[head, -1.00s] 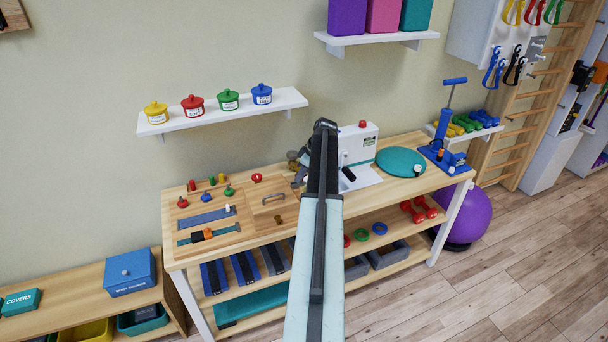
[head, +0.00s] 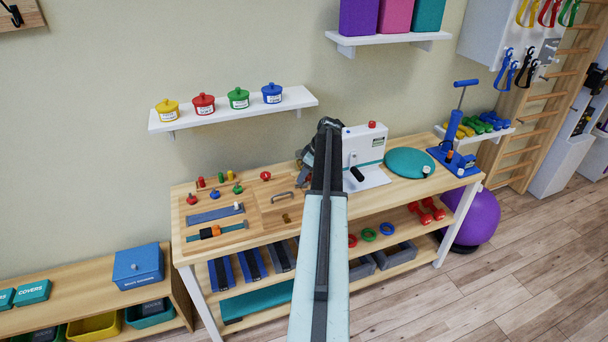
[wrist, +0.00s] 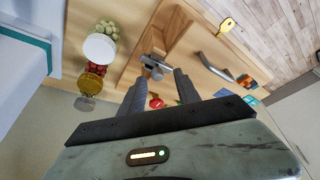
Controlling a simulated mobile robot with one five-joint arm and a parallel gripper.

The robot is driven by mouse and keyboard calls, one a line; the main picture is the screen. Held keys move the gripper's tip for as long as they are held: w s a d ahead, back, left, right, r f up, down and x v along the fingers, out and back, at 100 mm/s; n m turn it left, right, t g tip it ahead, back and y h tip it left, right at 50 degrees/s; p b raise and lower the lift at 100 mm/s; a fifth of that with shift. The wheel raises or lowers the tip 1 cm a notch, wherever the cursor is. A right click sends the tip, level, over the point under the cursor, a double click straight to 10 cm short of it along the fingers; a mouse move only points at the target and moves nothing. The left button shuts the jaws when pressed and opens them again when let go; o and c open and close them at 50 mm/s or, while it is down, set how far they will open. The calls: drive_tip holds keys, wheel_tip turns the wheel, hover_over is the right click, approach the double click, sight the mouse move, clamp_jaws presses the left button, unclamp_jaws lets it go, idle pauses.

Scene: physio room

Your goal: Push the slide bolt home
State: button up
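A grey metal fitting that looks like the slide bolt (wrist: 155,66) sits on a wooden board in the wrist view, just beyond my fingertips. How far its rod is slid is too small to tell. My gripper (wrist: 160,77) is open, with its two dark fingers apart on either side of the fitting's line and nothing visibly held. I cannot tell whether a finger touches the fitting. In the head view my arm covers the fitting and most of my gripper.
Jars of green balls (wrist: 101,43) and red balls (wrist: 93,76) stand close by in the wrist view. A grey handle (head: 283,196) and a board with a teal strap (head: 217,231) lie left of my arm. A white machine (head: 362,146) stands right of it.

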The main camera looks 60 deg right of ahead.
drive_tip(key=p+v, duration=0.5)
drive_tip(key=v, duration=0.1)
drive_tip(key=shift+s+r, duration=0.2)
drive_tip(key=shift+r, duration=0.1)
